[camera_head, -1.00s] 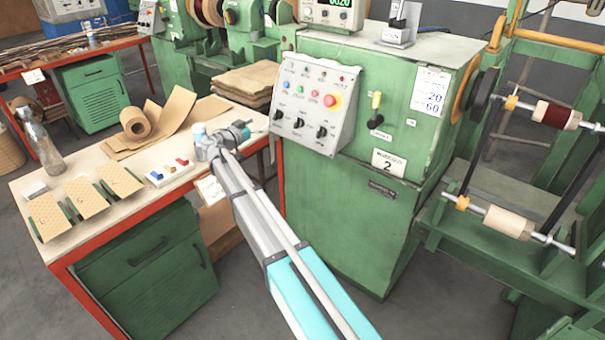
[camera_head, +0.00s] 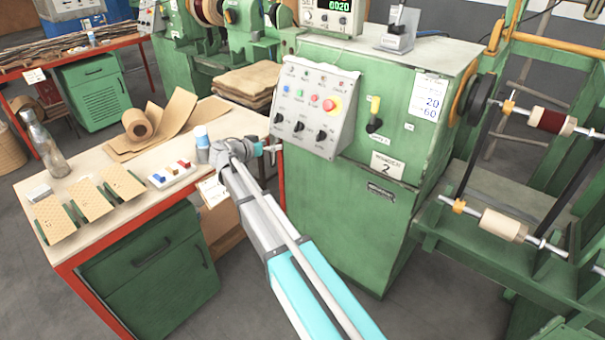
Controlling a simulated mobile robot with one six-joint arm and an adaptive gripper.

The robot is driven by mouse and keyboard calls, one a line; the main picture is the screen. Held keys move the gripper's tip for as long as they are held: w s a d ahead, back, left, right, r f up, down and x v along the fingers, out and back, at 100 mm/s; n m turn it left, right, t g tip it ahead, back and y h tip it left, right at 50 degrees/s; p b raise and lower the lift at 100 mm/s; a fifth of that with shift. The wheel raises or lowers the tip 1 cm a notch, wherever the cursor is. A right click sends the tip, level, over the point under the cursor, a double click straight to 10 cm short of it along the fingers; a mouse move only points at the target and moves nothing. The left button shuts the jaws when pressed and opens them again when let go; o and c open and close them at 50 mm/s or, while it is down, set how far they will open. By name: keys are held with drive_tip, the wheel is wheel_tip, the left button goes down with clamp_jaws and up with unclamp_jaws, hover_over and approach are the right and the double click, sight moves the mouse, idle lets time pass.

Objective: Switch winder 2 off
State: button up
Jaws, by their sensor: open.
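Winder 2 is the green machine (camera_head: 350,215) with a plate (camera_head: 387,166) reading 2. Its sloped grey control panel (camera_head: 312,112) carries a red mushroom button on a yellow base (camera_head: 330,105), several small coloured buttons and a row of black rotary switches, one of them at the lower right (camera_head: 321,136). A yellow-handled lever (camera_head: 375,108) points up on the front, right of the panel. The display (camera_head: 326,18) on top is lit and reads 0020. My gripper (camera_head: 279,146) is open and empty, just left of the panel's lower left edge, above the bench edge.
Bobbins on a green rack (camera_head: 470,220) stand at right. Space before the panel is clear.

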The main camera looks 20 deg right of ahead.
drive_tip(key=s+d+f+n+g+y+p, duration=0.1)
drive_tip(key=s+d+n+g+y+p, duration=0.1)
drive_tip(key=s, duration=0.5)
drive_tip(key=s+d+f+n+g+y+p, duration=0.1)
drive_tip(key=s+d+n+g+y+p, duration=0.1)
drive_tip(key=s, duration=0.6)
drive_tip(key=shift+s+d+f+g+y+p, duration=0.3)
drive_tip(key=shift+d+g+y+p, duration=0.2)
drive_tip(key=shift+d+y+p, duration=0.65)
drive_tip(key=shift+d+h, duration=0.15)
drive_tip(key=shift+h, duration=0.1)
drive_tip(key=s+a+r+n+g+y+p, duration=0.1)
drive_tip(key=s+n+y+p, duration=0.4)
drive_tip(key=s, duration=1.1)
drive_tip(key=shift+a+r+n+g+y+p, duration=0.3)
drive_tip(key=shift+a+g+y, duration=0.4)
drive_tip(key=shift+y, duration=0.3)
